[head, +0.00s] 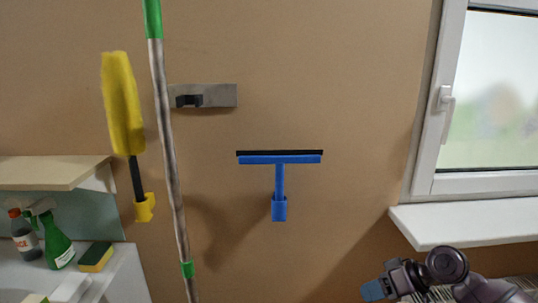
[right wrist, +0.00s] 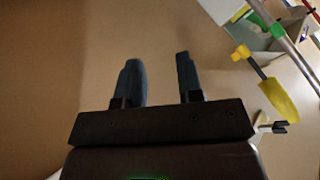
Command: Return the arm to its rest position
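My right arm comes in at the lower right of the head view, and its gripper (head: 375,289) is low, below and to the right of the blue squeegee (head: 279,180). In the right wrist view the two dark blue fingers (right wrist: 158,75) stand apart with only bare brown wall seen between them, so the gripper is open and empty. The squeegee is upright against the wall, apart from the gripper. My left gripper is in neither view.
The window sill (head: 465,224) juts out above my right arm, under the window (head: 490,95). A pole (head: 168,140), a yellow duster (head: 122,105) and a metal hook plate (head: 222,95) are left of the squeegee. A shelf (head: 55,172), bottles and a sponge (head: 95,257) are far left.

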